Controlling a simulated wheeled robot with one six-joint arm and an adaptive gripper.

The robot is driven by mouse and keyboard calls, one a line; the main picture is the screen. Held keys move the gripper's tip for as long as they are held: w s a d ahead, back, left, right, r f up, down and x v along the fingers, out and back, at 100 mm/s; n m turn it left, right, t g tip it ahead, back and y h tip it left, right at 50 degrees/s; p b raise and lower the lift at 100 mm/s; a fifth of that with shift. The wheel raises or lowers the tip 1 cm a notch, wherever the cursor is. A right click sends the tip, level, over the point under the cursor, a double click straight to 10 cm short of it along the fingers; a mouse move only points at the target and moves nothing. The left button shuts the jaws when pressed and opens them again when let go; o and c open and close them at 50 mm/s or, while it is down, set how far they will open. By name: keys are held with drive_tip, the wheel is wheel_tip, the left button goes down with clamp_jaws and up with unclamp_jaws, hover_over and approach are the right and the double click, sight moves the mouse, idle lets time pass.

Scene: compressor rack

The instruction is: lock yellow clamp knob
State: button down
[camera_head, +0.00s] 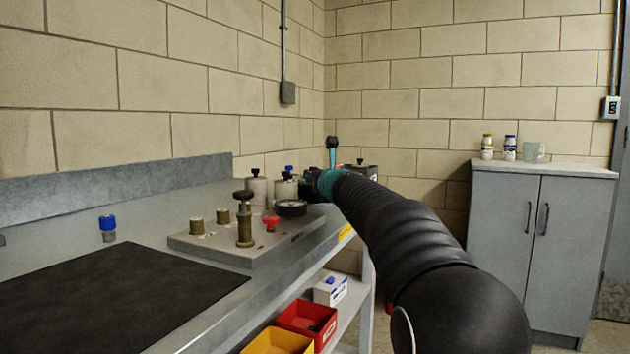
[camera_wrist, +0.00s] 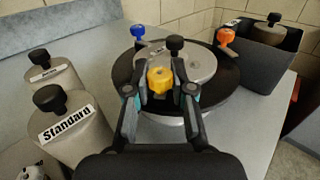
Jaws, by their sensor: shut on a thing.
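The yellow clamp knob (camera_wrist: 160,80) sits near the front edge of a round black plate (camera_wrist: 228,82) in the wrist view. My gripper (camera_wrist: 160,83) has its two fingers on either side of the knob and is shut on it. A blue knob (camera_wrist: 138,31) and an orange knob (camera_wrist: 225,36) stand at the plate's far edge. A silver canister with a black knob (camera_wrist: 198,62) sits on the plate behind the yellow knob. In the head view my gripper (camera_head: 308,186) is at the bench's far end, and the yellow knob is hidden there.
A canister labelled Standard (camera_wrist: 72,135) and another canister (camera_wrist: 50,75) stand close on the left. A dark bin (camera_wrist: 268,55) holding a brown-topped canister is at the right. In the head view, a grey plate with fittings (camera_head: 200,247) lies nearer on the bench.

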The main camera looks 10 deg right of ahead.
drive_tip(key=shift+m+h, duration=0.4)
drive_tip(key=shift+h, duration=0.3)
drive_tip(key=c, duration=1)
unclamp_jaws()
drive_tip(key=shift+o, duration=0.2)
drive_tip(key=s, duration=1.2)
drive_tip(key=shift+d, duration=0.4)
